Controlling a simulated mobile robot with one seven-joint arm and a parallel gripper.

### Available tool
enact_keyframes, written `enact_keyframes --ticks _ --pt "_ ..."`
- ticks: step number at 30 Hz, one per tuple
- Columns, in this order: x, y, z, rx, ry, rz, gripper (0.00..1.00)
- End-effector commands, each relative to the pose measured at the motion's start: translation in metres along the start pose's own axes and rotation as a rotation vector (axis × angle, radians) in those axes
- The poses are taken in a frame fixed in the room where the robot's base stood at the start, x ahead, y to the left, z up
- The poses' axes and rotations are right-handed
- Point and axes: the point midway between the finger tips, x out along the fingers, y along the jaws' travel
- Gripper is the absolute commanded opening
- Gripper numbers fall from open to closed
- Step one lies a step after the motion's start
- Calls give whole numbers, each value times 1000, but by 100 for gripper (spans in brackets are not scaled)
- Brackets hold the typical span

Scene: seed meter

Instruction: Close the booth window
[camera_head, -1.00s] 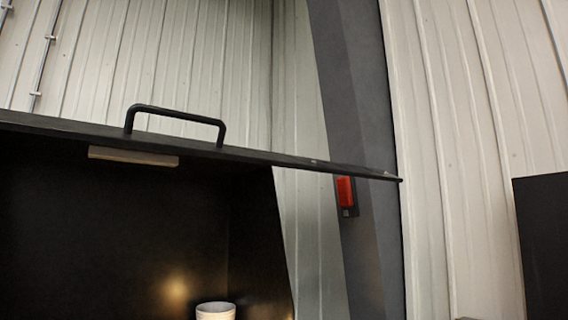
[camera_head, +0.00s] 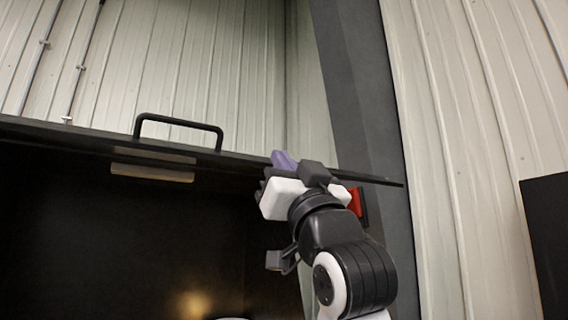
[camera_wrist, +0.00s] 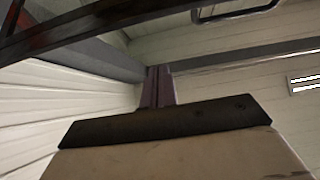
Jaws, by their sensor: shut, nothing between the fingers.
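The booth window is a dark panel (camera_head: 60,133) raised and seen nearly edge-on across the head view, above the booth's dark opening. A black bar handle (camera_head: 180,122) stands on its upper side; a handle also shows at the top of the wrist view (camera_wrist: 235,12). My gripper (camera_head: 283,160), with purple fingers, is at the panel's right part, to the right of the handle and apart from it. The fingers (camera_wrist: 158,86) are together and empty in the wrist view. I cannot tell whether they touch the panel.
The booth interior (camera_head: 110,240) is dark, with a light-coloured strip (camera_head: 152,173) under the panel. A grey post (camera_head: 362,90) with a red device (camera_head: 356,202) stands behind my arm. A black panel (camera_head: 548,235) is at the far right.

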Motion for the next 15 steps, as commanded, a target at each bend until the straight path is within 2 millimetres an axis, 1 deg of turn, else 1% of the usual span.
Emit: enact_keyframes --ticks 1,12,13,15 --pt "12 -1 -2 1 -2 -1 0" --pt "94 -1 -4 0 -1 -1 0" --pt "96 0 -1 1 -1 0 0" --pt "86 0 13 1 -1 0 0"
